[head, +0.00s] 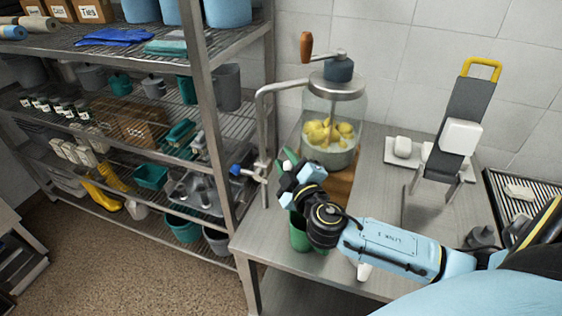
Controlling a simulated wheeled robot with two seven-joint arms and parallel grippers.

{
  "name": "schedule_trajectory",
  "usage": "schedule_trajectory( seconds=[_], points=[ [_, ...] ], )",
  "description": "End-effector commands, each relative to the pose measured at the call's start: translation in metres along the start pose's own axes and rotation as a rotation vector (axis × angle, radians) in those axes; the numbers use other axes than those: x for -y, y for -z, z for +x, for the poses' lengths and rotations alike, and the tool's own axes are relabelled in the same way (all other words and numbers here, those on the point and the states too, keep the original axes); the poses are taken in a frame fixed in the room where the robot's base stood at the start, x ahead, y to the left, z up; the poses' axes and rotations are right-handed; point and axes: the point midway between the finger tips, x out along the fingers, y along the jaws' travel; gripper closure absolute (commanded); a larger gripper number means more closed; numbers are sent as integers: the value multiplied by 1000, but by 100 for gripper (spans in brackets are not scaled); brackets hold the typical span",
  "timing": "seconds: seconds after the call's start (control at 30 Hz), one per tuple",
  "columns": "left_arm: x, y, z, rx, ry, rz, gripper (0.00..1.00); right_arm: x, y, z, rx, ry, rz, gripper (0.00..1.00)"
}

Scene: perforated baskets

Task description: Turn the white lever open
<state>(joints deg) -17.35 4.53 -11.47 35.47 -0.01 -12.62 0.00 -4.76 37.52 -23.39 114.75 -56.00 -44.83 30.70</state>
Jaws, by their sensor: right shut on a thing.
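My right gripper (291,175) reaches in from the right to the lower left front of a glass jar (347,110) with yellow pieces inside. It is shut. A small white piece (291,154), apparently the white lever, shows just beyond its fingers beside a green part (283,166). The fingers and wrist hide most of this contact, so the lever's angle cannot be told. A green cup (299,236) stands below the gripper on the metal table, partly hidden by my wrist. My left gripper is not in view.
The jar has a metal lid with a wooden-handled crank (307,48). A bent metal pipe (263,125) with a blue valve (237,170) stands to its left. A wire shelf (200,90) fills the left. A grey slicer-like stand (462,115) is at the right.

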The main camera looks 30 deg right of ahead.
Motion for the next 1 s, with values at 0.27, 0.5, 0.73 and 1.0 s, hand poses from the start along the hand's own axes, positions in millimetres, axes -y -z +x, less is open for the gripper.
schedule_trajectory(
  seconds=[0.27, 0.5, 0.73, 1.0],
  points=[
    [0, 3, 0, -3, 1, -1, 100, 2, 0, 0, 2, 4, 5, 57],
    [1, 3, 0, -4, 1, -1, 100, 1, 1, 0, 1, 2, 2, 52],
    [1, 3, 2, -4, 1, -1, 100, 3, 0, -10, 2, 4, 2, 52],
    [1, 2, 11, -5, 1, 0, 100, 3, -1, -58, 3, 5, 4, 52]
  ],
)
